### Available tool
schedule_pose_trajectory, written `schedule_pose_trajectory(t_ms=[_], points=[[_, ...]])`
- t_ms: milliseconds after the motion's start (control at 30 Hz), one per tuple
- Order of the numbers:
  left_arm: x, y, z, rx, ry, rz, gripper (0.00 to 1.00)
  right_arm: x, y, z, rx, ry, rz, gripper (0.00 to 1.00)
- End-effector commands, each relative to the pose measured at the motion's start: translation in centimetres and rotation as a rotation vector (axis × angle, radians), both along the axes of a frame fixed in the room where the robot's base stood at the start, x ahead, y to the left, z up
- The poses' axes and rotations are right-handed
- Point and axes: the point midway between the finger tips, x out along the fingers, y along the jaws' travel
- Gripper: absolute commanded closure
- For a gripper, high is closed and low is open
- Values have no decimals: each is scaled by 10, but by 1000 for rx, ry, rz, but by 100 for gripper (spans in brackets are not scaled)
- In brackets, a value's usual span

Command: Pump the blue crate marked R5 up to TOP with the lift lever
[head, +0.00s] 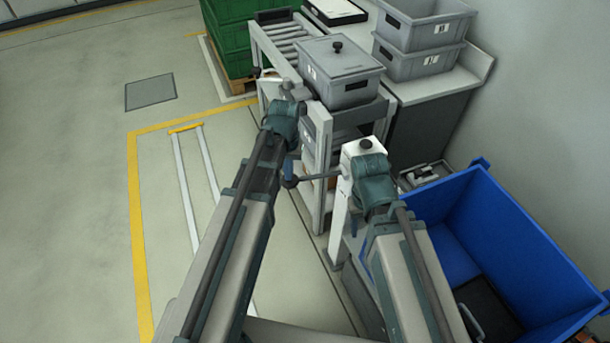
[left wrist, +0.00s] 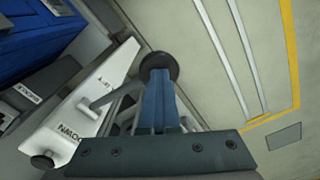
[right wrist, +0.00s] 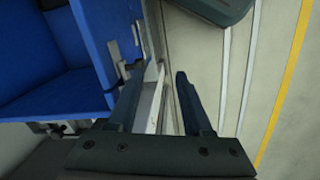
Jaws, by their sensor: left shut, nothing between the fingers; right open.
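The large blue crate (head: 497,225) stands at the right of the head view, with a dark item inside; no R5 mark is legible. It also shows in both wrist views (left wrist: 30,42) (right wrist: 45,62). The white lift post (head: 341,205) stands left of it; in the left wrist view its face reads DOWN. The lift lever (head: 318,177) sticks out leftward from the post, ending in a dark round knob (left wrist: 158,62). My left gripper (left wrist: 157,75) is shut and empty, its fingertips at the knob; contact is unclear. My right gripper (right wrist: 158,75) is open, pointing downward near the crate's side.
A grey lidded box (head: 340,80) sits on the roller conveyor (head: 283,42) behind the post. Stacked grey crates (head: 425,62) stand on a bench. Green crates (head: 228,45) are at the back. The floor left of my arms is clear, with yellow lines.

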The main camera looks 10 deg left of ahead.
Motion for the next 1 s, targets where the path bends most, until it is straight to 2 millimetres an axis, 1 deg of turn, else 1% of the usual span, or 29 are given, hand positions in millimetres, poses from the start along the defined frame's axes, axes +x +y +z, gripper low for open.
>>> schedule_pose_trajectory(t_ms=[33, 100, 433, 733, 1000], points=[[-1, 1, -7, -1, -1, 0, 100, 0, 0, -7, 0, 0, 0, 50], [-1, 2, -11, -1, -1, 0, 100, 0, 0, -11, 0, 0, 0, 50], [-1, 2, -10, -1, -1, 0, 100, 0, 0, -10, 0, 0, 0, 50], [-3, 5, -27, -1, -1, 0, 100, 0, 0, -27, 0, 0, 0, 50], [-4, 5, -27, -1, 0, -1, 100, 0, 0, -27, 0, 0, 0, 50]])
